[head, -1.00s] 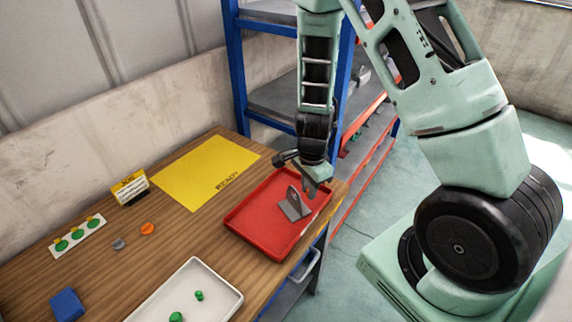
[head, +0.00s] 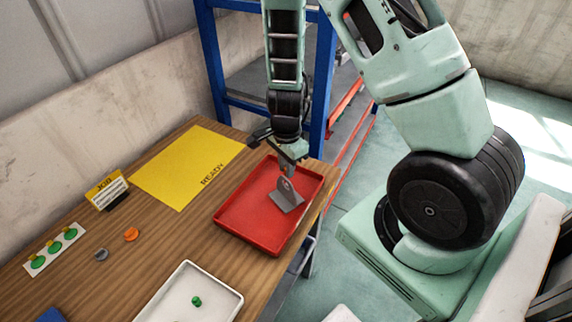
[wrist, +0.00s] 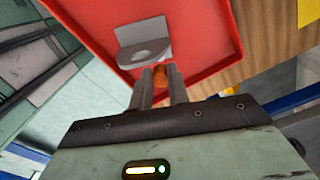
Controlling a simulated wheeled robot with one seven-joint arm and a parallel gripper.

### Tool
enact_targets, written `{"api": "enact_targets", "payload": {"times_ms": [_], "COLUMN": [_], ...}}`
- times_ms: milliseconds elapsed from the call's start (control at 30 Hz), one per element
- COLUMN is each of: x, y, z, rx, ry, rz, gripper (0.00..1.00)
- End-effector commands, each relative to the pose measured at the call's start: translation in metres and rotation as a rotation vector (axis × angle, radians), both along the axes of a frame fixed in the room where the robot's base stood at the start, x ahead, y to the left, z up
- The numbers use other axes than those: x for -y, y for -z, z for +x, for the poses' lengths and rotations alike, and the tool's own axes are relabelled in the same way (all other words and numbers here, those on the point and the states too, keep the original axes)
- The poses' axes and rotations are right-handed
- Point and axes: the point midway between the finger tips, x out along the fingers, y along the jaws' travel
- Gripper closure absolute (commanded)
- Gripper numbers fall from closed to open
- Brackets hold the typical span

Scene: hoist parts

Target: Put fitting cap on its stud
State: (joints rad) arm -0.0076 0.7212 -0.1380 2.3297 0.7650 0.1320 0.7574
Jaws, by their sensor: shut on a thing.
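My gripper (head: 286,172) is over the red tray, close to the upright plate of a grey angled bracket (head: 287,202). In the wrist view, its two fingers (wrist: 160,80) are closed on a small orange piece (wrist: 159,74), which may be the fitting cap; only part of it shows between them. The bracket also shows in the wrist view (wrist: 143,50), just beyond the fingertips, with a rounded, holed plate. I cannot tell whether the orange piece touches it. I cannot make out with certainty which part is the stud.
The red tray (head: 238,228) stands at the table's right edge, beside a yellow mat (head: 175,165). An orange disc (head: 131,234) and a grey one (head: 101,254) lie left. A white tray (head: 165,300) holds a green piece (head: 196,301). A strip with green pieces (head: 55,248) and a sign (head: 106,190) stand farther left.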

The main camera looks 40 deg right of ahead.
Motion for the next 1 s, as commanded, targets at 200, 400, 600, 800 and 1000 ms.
{"api": "enact_targets", "payload": {"times_ms": [200,400,600,800,1000], "x": [0.0,0.0,0.0,0.0,0.0], "y": [0.015,0.027,0.038,0.036,0.039], "z": [0.0,0.0,0.0,0.0,0.0], "rx": [0.0,0.0,0.0,0.0,0.0], "ry": [0.0,0.0,0.0,0.0,0.0], "rz": [0.0,0.0,0.0,0.0,0.0], "gripper": [1.0,1.0,1.0,1.0,1.0]}}
